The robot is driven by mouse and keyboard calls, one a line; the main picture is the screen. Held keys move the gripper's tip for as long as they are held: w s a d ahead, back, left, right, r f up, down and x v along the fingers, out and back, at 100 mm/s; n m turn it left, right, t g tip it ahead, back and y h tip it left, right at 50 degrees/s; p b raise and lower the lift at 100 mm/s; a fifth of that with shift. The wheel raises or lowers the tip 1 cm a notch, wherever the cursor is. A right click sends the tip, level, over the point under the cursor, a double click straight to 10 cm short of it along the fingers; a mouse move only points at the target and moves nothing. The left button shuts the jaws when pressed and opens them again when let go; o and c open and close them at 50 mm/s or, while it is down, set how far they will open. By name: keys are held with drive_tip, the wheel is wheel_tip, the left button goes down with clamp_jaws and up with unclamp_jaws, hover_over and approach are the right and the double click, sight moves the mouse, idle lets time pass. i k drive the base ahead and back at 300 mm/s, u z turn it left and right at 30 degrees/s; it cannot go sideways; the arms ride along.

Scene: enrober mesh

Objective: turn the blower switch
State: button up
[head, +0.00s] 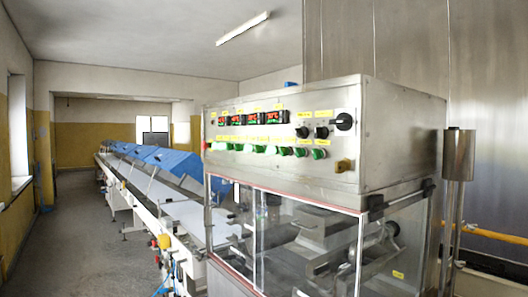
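A steel control panel (275,170) faces me at the centre right. It has several red digital displays (254,118) on the left of its face. To their right are two small black knobs (302,132) and a larger black rotary switch (344,121). The yellow labels are too small to read, so I cannot tell which control is the blower switch. My gripper is not in view.
Clear guards (305,245) enclose machinery under the panel. A long conveyor with blue covers (165,160) runs back on the left. A steel post (458,160) stands right of the panel. The floor (80,240) at far left is clear.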

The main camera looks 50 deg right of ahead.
sight(271, 150)
drive_tip(key=u, duration=0.05)
drive_tip(key=i, duration=1)
drive_tip(key=z, duration=0.05)
